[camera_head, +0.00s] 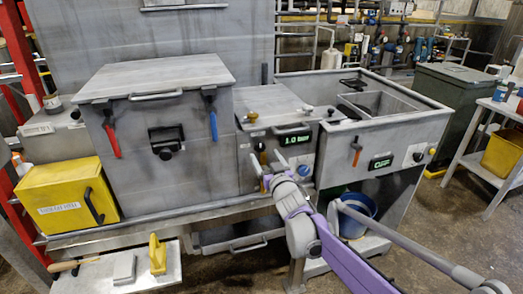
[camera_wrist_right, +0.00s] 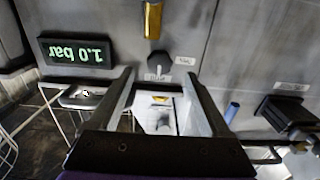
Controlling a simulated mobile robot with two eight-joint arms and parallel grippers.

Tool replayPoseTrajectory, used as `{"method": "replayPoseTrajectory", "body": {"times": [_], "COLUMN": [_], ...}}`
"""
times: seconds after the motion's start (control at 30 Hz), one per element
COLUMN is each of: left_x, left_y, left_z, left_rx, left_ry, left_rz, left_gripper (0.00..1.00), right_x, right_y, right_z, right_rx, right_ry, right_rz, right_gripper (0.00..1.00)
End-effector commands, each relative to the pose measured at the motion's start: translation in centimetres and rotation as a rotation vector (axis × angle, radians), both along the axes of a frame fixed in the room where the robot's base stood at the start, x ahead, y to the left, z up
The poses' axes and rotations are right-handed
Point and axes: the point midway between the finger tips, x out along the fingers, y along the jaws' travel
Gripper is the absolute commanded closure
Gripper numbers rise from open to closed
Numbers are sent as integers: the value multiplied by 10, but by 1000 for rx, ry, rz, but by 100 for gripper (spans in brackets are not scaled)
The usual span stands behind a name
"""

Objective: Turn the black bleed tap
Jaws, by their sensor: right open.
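The black bleed tap (camera_wrist_right: 158,68) is a small dark knob on the grey panel, with small white labels beside and below it in the right wrist view. In the head view the tap is small and partly hidden near my right gripper (camera_head: 267,163), so its outline is unclear there. In the wrist view my right gripper (camera_wrist_right: 158,80) is open and empty. Its fingertips stand on either side of the tap in the picture; whether they reach around it cannot be told. My left gripper is not in view.
A brass-coloured part (camera_wrist_right: 152,20) and the green 1.0 bar display (camera_wrist_right: 78,52) are near the tap. The blue lever (camera_head: 213,122), red lever (camera_head: 112,140) and orange lever (camera_head: 356,150) hang on the machine front. A yellow box (camera_head: 65,190) stands left; a blue bucket (camera_head: 357,212) stands below.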

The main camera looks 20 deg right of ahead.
Motion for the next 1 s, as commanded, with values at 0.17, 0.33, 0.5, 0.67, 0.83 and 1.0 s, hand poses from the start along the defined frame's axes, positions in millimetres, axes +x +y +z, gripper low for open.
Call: {"method": "replayPoseTrajectory", "body": {"times": [0.17,0.33,0.5,0.67,0.83,1.0], "left_x": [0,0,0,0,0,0], "left_y": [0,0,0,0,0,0], "left_z": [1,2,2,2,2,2], "left_rx": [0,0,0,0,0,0], "left_ry": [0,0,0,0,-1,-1], "left_rz": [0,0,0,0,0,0], "left_gripper": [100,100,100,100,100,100], "right_x": [31,46,50,50,50,50], "right_y": [1,2,2,2,2,2], "right_z": [0,0,0,0,0,0], "right_rx": [0,0,0,0,0,0], "right_ry": [1,1,1,1,1,1], "right_rz": [0,0,0,0,0,0], "right_gripper": [19,19,19,19,48,78]}}
